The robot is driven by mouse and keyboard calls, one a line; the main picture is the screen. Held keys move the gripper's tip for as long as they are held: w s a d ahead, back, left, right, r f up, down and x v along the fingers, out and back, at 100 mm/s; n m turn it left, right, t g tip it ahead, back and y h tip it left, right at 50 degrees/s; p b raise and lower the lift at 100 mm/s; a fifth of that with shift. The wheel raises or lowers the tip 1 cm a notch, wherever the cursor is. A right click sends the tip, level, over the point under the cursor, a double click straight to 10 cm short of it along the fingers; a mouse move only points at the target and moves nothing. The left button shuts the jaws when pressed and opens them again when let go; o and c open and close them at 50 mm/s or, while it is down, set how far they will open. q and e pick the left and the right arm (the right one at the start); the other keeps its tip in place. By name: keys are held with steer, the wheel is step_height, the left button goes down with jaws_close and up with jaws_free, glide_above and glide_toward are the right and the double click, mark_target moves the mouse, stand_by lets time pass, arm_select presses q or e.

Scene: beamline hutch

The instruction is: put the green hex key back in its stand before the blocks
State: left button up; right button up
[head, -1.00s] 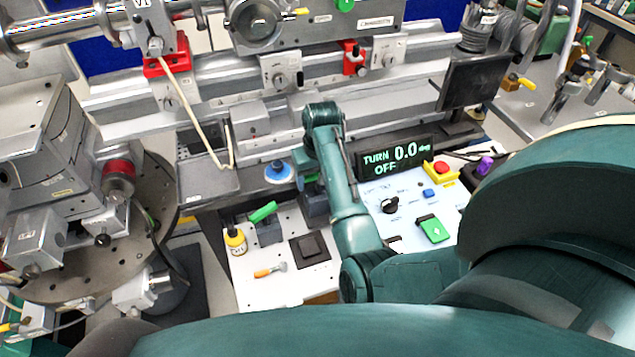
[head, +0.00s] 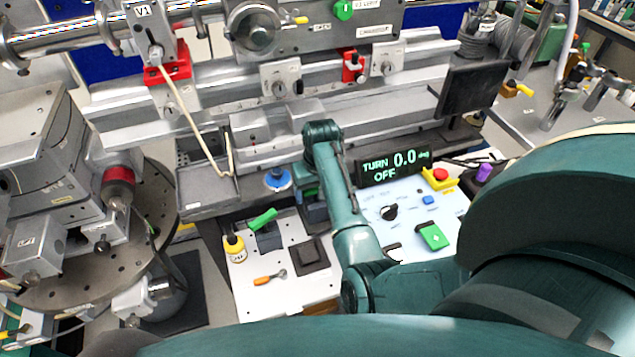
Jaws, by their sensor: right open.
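A short green handle (head: 263,219), which I take to be the green hex key, lies slanted at the top of a dark grey block-like stand (head: 269,240) on the white bench. Whether it sits in the stand or rests on it, I cannot tell. A dark block (head: 314,212) stands to the right, partly behind my right arm. My right arm reaches over the bench with its wrist bent down. My right gripper (head: 309,190) is open below the wrist, mostly hidden and hard to make out, to the right of the green handle. My left gripper is out of view.
A yellow bottle (head: 235,248), an orange-handled tool (head: 268,280) and a black square pad (head: 309,256) are near the stand. A control panel (head: 410,200) and a display (head: 393,167) are right of my arm. A blue round part (head: 278,178) is on the rail's edge behind.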

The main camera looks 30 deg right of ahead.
step_height(320, 180, up, 12)
steer(key=s, duration=0.1)
steer(key=shift+s+a, duration=0.15)
steer(key=shift+s, duration=0.1)
stand_by(0.5)
steer(key=s+f+n+t+h, duration=0.1)
steer(key=s+f+n+h, duration=0.1)
steer(key=s+f, duration=0.65)
steer(key=s+a+r+n+t+y, duration=0.1)
steer(key=s+a, duration=0.4)
steer(key=s, duration=0.3)
steer(key=s+a+r+n+y, duration=0.1)
steer(key=s+a+n+y, duration=0.1)
steer(key=s+a, duration=0.45)
steer(key=w+a+f+t+y, duration=0.1)
steer(key=w+f+t, duration=0.1)
steer(key=f, duration=0.3)
steer(key=w+a+f+t+y, duration=0.1)
steer(key=w+a+f+t, duration=0.1)
steer(key=f+t, duration=0.2)
steer(key=shift+f+n, duration=0.3)
steer(key=shift+f, duration=0.6)
